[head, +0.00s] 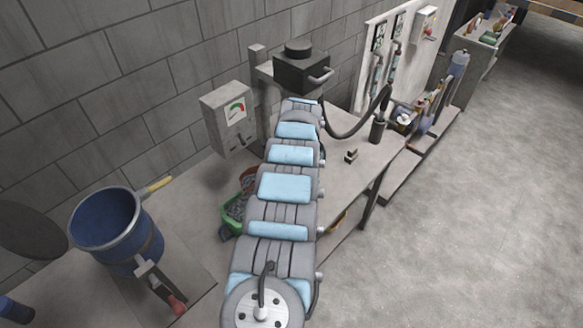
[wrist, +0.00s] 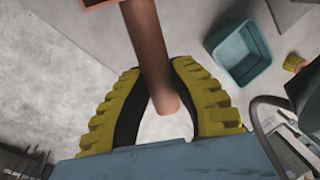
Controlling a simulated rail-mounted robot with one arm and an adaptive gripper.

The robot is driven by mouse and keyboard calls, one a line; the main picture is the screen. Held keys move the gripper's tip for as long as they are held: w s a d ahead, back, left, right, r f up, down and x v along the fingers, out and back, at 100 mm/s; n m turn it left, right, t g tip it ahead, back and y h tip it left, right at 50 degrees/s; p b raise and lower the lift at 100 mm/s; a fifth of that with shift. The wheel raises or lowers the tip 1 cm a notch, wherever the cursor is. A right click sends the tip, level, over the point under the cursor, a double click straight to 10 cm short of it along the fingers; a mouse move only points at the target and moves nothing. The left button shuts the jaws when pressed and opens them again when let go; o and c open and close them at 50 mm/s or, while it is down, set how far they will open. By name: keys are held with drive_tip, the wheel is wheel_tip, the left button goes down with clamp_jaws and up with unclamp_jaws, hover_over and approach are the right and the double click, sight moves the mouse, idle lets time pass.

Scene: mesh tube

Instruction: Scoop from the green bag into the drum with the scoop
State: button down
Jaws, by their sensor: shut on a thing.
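In the wrist view, the yellow-and-black fingers of my gripper (wrist: 157,70) are closed on a brown rod-like handle (wrist: 147,40), which I take to be the scoop's. A reddish edge (wrist: 104,3) shows at the top by the handle; the scoop's bowl cannot be made out. In the head view, the green bag (head: 228,228) stands open beside my arm with grey pieces in it, partly hidden by the arm. The open blue drum (head: 147,240) stands at the left. My gripper is not seen in the head view, so its distance from bag and drum cannot be told.
A red container (head: 248,178) stands behind the green bag. A yellow handle (head: 158,184) sticks out beside the drum. A gauge box (head: 230,115) is by the block wall. A bench (head: 355,178) lies right of my arm. The wrist view shows a teal bin (wrist: 228,68).

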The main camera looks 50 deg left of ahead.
drive_tip(key=w+d+r+n, duration=0.1)
drive_tip(key=w+d+r, duration=0.2)
drive_tip(key=w+d, duration=0.35)
drive_tip(key=w+d+r, duration=0.2)
drive_tip(key=w+d, duration=0.1)
drive_tip(key=d, duration=0.7)
drive_tip(key=w+d+r+n, duration=0.1)
drive_tip(key=w+d+r, duration=0.2)
drive_tip(key=w+d, duration=0.35)
drive_tip(key=s+d+r+n, duration=0.1)
drive_tip(key=d+r, duration=0.2)
drive_tip(key=d, duration=1.2)
drive_tip(key=d+r+n, duration=0.1)
drive_tip(key=d+r, duration=0.3)
drive_tip(key=d, duration=1)
drive_tip(key=shift+s+d+r+g, duration=0.25)
drive_tip(key=shift+s+d+g, duration=0.1)
drive_tip(key=shift+d+g, duration=0.05)
drive_tip(key=shift+a, duration=0.1)
